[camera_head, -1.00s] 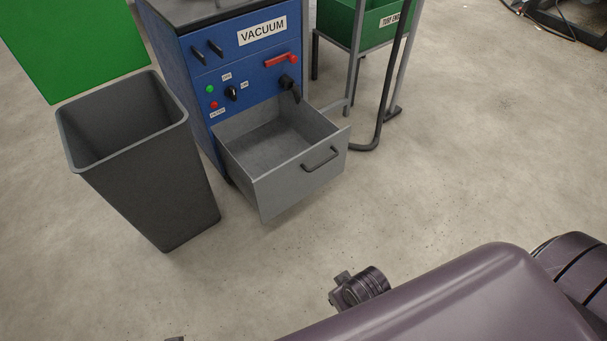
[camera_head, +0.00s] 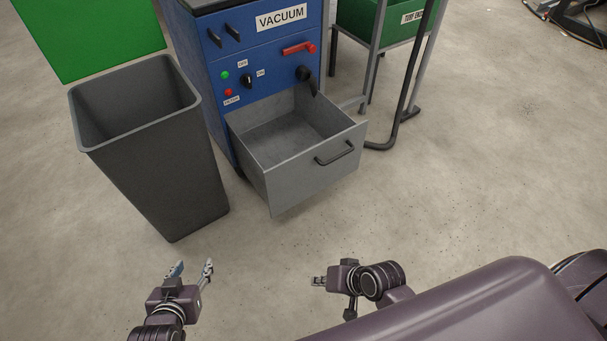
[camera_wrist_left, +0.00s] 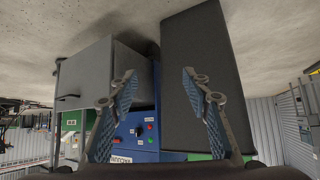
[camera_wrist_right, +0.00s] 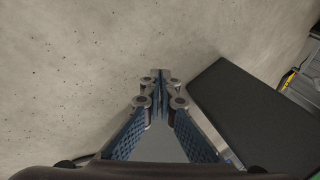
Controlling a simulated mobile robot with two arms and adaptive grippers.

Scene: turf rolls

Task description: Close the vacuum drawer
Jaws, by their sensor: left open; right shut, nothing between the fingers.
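The blue vacuum cabinet (camera_head: 225,62) stands at the top middle of the head view. Its grey drawer (camera_head: 310,178) is pulled well out and empty, with a dark handle (camera_head: 335,153) on its front. The drawer also shows in the left wrist view (camera_wrist_left: 85,75), upside down. My left gripper (camera_head: 192,268) is open and empty, low in the head view, in front of the bin and apart from the drawer. My right gripper (camera_head: 318,281) is shut and empty, in front of the drawer front and apart from it.
A dark grey bin (camera_head: 160,170) stands close to the left of the drawer. A green panel (camera_head: 95,35) is behind it. A green container on a metal stand (camera_head: 385,25) is right of the cabinet. The floor in front and to the right is clear.

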